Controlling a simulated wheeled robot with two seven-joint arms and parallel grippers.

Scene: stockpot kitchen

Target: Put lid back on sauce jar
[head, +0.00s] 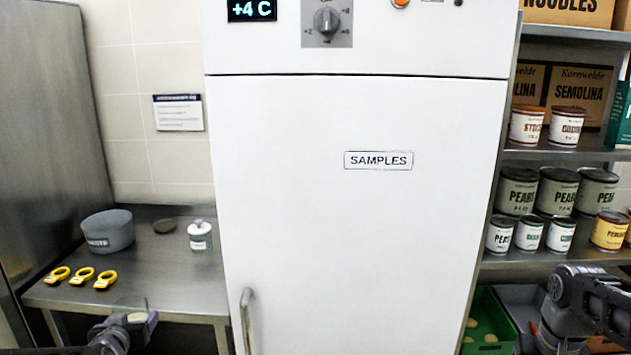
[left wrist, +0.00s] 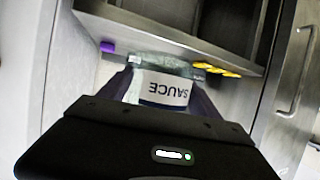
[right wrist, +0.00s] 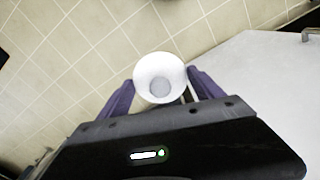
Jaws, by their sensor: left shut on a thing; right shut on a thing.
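My left gripper (head: 138,317) is low at the left in the head view, in front of the steel table. In the left wrist view it is shut on a glass jar (left wrist: 163,88) whose white label reads SAUCE, upside down in that picture. The jar's mouth is not clearly seen. My right gripper (right wrist: 163,92) is shut on a white round piece with a grey disc in its middle, which looks like the lid (right wrist: 147,76). The right gripper's fingers are not clear in the head view, and the two held things are apart.
A white fridge (head: 350,220) fills the middle. Shelves with cans (head: 555,190) stand at the right.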

